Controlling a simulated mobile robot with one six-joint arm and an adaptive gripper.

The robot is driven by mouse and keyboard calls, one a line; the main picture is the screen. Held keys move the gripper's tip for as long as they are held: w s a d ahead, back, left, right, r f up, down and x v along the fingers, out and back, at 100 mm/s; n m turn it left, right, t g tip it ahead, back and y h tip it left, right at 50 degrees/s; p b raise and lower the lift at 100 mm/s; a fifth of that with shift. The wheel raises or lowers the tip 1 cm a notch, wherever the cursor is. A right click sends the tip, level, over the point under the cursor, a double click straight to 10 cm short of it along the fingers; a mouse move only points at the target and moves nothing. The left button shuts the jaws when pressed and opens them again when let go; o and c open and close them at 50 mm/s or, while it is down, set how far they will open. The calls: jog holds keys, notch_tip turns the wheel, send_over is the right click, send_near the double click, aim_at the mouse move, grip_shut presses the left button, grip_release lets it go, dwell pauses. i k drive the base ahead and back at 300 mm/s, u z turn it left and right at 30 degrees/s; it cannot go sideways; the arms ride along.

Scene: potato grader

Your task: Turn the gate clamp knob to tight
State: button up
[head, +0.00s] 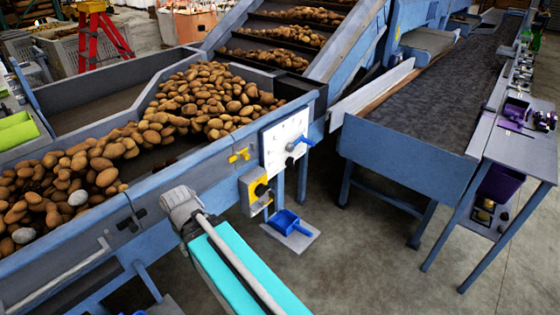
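A small yellow knob (239,155) sticks out from the blue side wall of the potato conveyor. Below the plate is a yellow and grey box with a dark round knob (261,189). No label is readable, so I cannot tell for certain which of these is the gate clamp knob, or whether it is tight. My gripper is not in view; nothing is seen touching these parts.
Potatoes (195,100) lie on the conveyor behind the side wall. A blue scoop (287,222) rests on a low plate beneath the controls. A dark-belted blue conveyor (440,105) and a side bench (522,150) stand right. Bare floor (375,260) lies between.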

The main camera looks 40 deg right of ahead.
aim_at(289, 162)
jog(key=u, duration=0.3)
jog(key=k, duration=1.4)
jog(key=z, duration=0.75)
jog(key=i, duration=0.9)
